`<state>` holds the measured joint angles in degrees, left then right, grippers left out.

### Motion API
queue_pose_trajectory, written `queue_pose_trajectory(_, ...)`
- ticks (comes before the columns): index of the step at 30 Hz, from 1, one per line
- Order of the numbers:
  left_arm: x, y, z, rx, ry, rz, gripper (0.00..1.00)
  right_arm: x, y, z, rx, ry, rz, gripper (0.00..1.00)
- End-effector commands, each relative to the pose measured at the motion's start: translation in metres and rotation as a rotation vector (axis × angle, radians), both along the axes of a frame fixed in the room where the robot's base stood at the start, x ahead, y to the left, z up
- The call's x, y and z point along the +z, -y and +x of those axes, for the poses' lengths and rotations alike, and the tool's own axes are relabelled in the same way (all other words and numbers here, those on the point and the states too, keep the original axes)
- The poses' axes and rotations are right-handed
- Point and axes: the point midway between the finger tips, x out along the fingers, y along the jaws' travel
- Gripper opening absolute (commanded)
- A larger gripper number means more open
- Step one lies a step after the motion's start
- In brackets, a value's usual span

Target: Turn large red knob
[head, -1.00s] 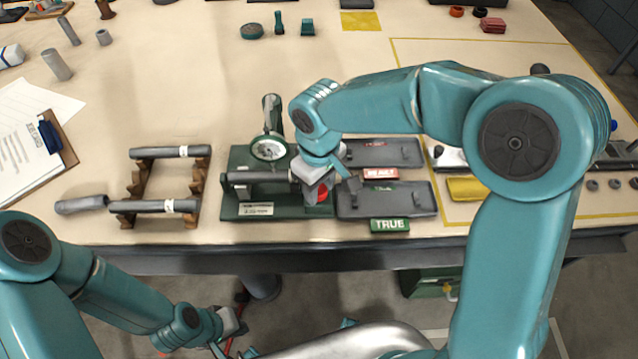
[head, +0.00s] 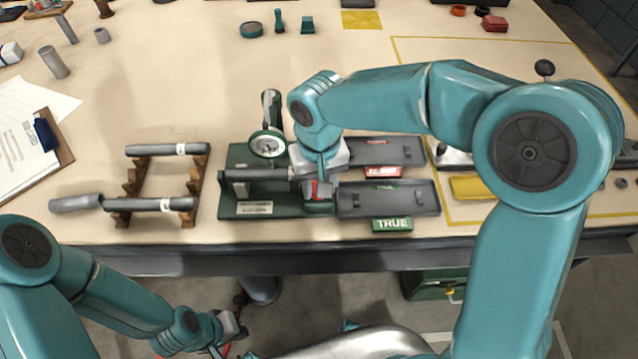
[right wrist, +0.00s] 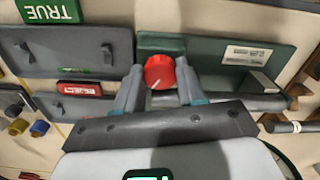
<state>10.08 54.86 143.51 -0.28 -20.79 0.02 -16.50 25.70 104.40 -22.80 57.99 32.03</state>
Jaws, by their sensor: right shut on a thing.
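The large red knob (right wrist: 160,72) with a white pointer line sits on the green fixture (right wrist: 215,62), between the two fingers of my right gripper (right wrist: 158,88). The fingers are shut on its sides. In the head view my right gripper (head: 318,186) covers most of the knob, and only a bit of red shows. The fixture (head: 240,208) stands at the table's front edge, with a round dial gauge (head: 268,146) and a dark shaft (head: 257,174). My left gripper (head: 236,324) hangs below the table edge, away from the fixture; its jaws are unclear.
Two dark trays lie right of the fixture, the nearer (head: 388,200) by a green TRUE label (head: 391,224), the farther (head: 385,150) by a red label (head: 383,172). A wooden rack (head: 190,200) with dark shafts stands left. A clipboard (head: 55,140) lies farther left.

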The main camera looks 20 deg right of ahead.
Motion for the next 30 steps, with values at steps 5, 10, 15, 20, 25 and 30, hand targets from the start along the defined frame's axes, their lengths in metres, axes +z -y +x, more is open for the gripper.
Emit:
queue_pose_trajectory(5,-0.0038,0.0,0.0,0.0,0.0,0.0,0.0,-0.0001,-0.0003,0.0003,-0.088,0.001,0.0,0.09)
queue_pose_trajectory(10,-0.0051,0.0,0.0,0.0,0.0,0.0,0.0,0.0002,-0.0004,0.0004,-0.138,0.002,0.001,0.09)
queue_pose_trajectory(15,-0.0055,0.0,0.0,0.0,0.0,0.0,0.0,0.0006,-0.0004,0.0004,-0.157,0.002,0.001,0.09)
queue_pose_trajectory(20,-0.0054,-0.0001,0.0,0.0,0.0,0.0,0.0,0.0008,-0.0004,0.0005,-0.16,0.002,0.001,0.09)
queue_pose_trajectory(25,-0.0054,0.0,0.0,0.0,0.0,0.0,0.0,0.0008,-0.0004,0.0006,-0.16,0.002,0.001,0.09)
queue_pose_trajectory(30,-0.0054,-0.0001,0.0,0.0,0.0,0.0,0.0,0.0007,-0.0003,0.0005,-0.159,0.002,0.001,0.5)
